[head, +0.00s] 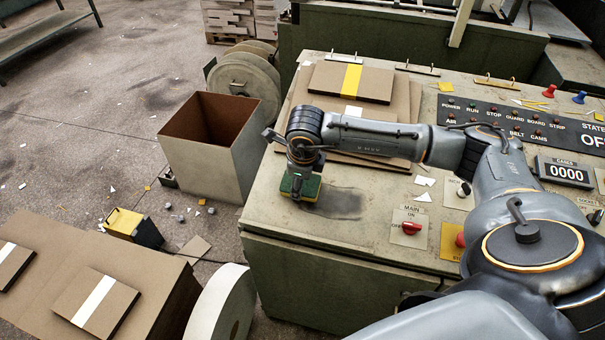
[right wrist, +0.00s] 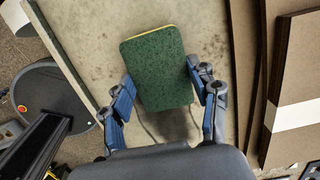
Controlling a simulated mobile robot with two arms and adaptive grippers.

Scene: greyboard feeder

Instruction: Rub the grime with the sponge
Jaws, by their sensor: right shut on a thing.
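The sponge (head: 311,188), green with a yellow edge, is at the left part of the cabinet's top. My right gripper (head: 298,178) points down and is shut on it. In the right wrist view the sponge (right wrist: 157,62) shows its green face between the two fingers of the right gripper (right wrist: 163,88). The grime (head: 342,204) is a dark smudge on the worn top, just right of the sponge. Part of the grime (right wrist: 178,128) also shows below the sponge in the right wrist view. I cannot tell whether the sponge touches the surface. My left gripper is not in view.
Stacked greyboard sheets (head: 350,82) lie behind my arm on the cabinet top (head: 285,219). A red MAIN switch (head: 411,228), white scraps and a control panel (head: 520,120) are to the right. An open box (head: 208,168) stands on the floor at left.

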